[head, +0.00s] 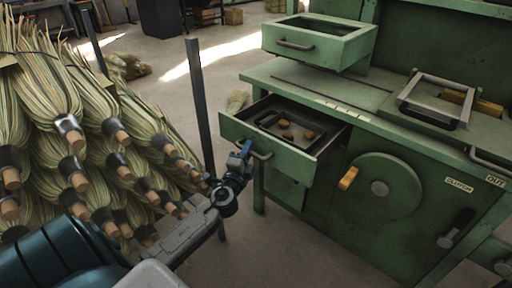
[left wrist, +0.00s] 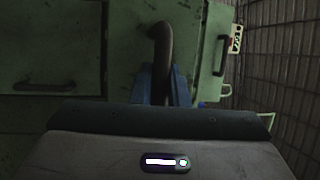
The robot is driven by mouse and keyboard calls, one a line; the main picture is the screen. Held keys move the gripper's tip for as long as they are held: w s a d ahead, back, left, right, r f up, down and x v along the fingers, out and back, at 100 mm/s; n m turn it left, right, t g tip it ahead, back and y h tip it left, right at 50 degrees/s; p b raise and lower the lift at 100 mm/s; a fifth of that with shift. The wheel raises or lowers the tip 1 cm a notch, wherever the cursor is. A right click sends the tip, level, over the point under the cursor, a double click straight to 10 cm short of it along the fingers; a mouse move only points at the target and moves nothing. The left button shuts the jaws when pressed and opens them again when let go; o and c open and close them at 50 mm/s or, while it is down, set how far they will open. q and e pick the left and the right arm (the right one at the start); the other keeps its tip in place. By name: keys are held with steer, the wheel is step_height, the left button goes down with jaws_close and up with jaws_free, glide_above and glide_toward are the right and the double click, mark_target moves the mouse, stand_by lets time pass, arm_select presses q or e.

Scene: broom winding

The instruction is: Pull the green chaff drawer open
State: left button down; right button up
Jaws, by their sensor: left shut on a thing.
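The green chaff drawer (head: 300,132) stands pulled out from the green machine in the head view. A dark tray with a few small brown pieces shows inside it. My left gripper (head: 243,156) is at the drawer's front and shut on its bar handle (head: 262,154). In the left wrist view the dark curved handle (left wrist: 160,45) runs down between the blue fingers (left wrist: 166,86) of the gripper. My right gripper is not in view.
A second green drawer box (head: 318,42) stands out above the worktop. An orange-handled wheel (head: 380,188) is on the machine's front. A rack of straw brooms (head: 70,130) fills the left, with a dark post (head: 199,105) beside it. Bare floor lies between.

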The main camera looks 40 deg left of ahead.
arm_select(q)
steer(key=shift+s+a, duration=0.1)
steer(key=shift+s, duration=1)
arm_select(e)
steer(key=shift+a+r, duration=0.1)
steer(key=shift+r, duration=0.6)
arm_select(q)
steer(key=c, duration=1.4)
jaws_free()
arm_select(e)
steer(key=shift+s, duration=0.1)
